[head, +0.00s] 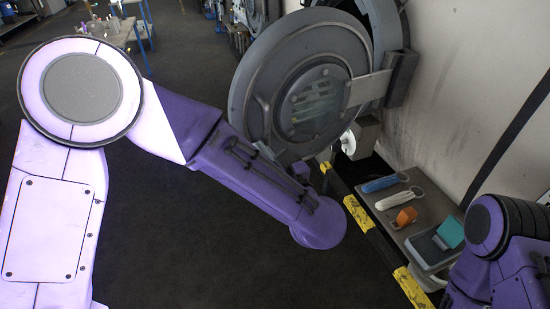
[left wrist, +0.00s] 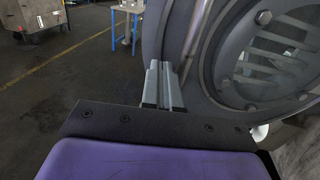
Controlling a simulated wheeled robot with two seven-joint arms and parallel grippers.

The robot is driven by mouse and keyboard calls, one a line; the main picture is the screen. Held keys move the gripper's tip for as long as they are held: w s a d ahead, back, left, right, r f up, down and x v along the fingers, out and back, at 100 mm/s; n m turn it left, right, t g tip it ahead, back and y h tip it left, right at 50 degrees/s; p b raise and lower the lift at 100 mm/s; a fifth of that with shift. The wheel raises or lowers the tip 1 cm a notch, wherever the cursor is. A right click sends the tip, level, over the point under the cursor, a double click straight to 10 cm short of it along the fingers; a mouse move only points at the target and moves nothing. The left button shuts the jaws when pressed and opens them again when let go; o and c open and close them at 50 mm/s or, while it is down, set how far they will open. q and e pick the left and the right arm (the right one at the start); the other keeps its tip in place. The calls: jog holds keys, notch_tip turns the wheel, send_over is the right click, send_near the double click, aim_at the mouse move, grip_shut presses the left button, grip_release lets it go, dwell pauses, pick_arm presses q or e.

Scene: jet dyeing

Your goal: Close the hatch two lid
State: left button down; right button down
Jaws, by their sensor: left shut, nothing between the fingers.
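The hatch lid (head: 267,97) is a large round grey disc with a round slatted window, and it stands swung open, away from the pale machine wall. It fills the right of the left wrist view (left wrist: 207,62). My left gripper (left wrist: 163,68) is shut and empty, its fingers close beside the lid's outer rim; I cannot tell whether they touch it. In the head view my left arm reaches in front of the lid's lower edge, and I cannot make out the fingertips. My right arm shows at bottom right, its gripper out of frame.
A side shelf (head: 398,222) holds a blue-handled tool (head: 380,184), a white-handled tool (head: 400,199), an orange item (head: 404,218) and a teal item (head: 451,232). A yellow-black edge (head: 358,213) runs along it. A blue-legged table (left wrist: 127,24) stands farther off. Floor at left is open.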

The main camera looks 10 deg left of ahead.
aim_at(248, 134)
pick_arm(q)
jog(key=p+x, duration=0.2)
jog(key=x, duration=0.2)
jog(key=shift+w+a, duration=0.15)
jog(key=shift+w+f, duration=0.1)
jog(key=shift+w, duration=0.05)
